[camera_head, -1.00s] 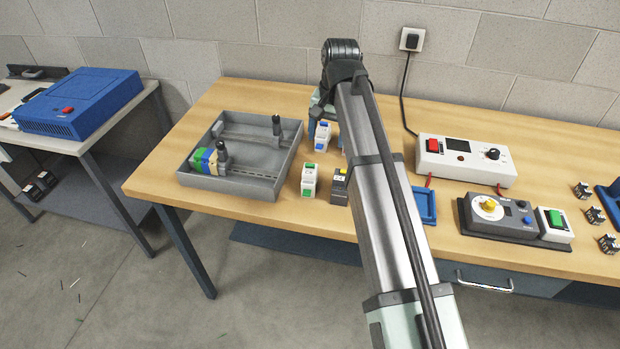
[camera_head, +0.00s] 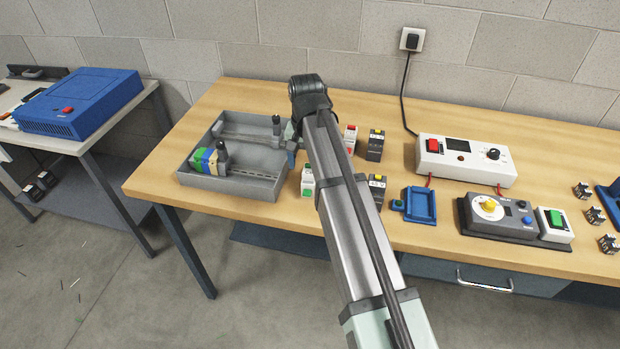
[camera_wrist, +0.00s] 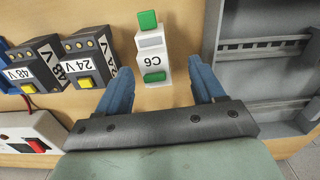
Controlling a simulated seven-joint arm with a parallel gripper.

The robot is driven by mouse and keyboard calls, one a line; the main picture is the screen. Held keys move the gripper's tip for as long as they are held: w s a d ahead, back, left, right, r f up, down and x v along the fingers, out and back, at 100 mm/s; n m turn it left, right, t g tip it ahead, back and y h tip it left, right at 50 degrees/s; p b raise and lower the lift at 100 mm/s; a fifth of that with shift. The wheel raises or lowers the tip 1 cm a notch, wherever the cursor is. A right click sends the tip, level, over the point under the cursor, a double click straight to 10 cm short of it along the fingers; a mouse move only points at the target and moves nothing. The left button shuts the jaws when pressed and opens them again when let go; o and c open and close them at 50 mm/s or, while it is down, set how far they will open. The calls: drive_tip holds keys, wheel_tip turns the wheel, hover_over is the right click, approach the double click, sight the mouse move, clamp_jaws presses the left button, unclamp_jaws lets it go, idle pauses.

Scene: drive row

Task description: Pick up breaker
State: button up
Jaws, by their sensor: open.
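A white breaker with green parts, marked C6, stands on the bench in the wrist view (camera_wrist: 151,58). In the head view the breaker (camera_head: 307,183) stands just right of the grey tray, beside my arm. My gripper (camera_wrist: 161,72) is open and empty. Its blue fingers lie on either side of the breaker's near end in the wrist view, with gaps on both sides; the height between them is hard to judge. In the head view my gripper (camera_head: 292,150) is over the tray's right edge, mostly hidden behind my arm.
The grey tray (camera_head: 272,183) with rails is left of the breaker. Dark modules marked 48 V (camera_wrist: 38,68) and 24 V (camera_wrist: 88,58) stand on its other side.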

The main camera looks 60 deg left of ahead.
sight(310, 174)
drive_tip(key=shift+w+f, duration=0.25)
drive_tip(key=shift+f, duration=1.1)
drive_tip(key=shift+w+f, duration=0.25)
drive_tip(key=shift+f, duration=1.05)
drive_tip(key=c, duration=1.2)
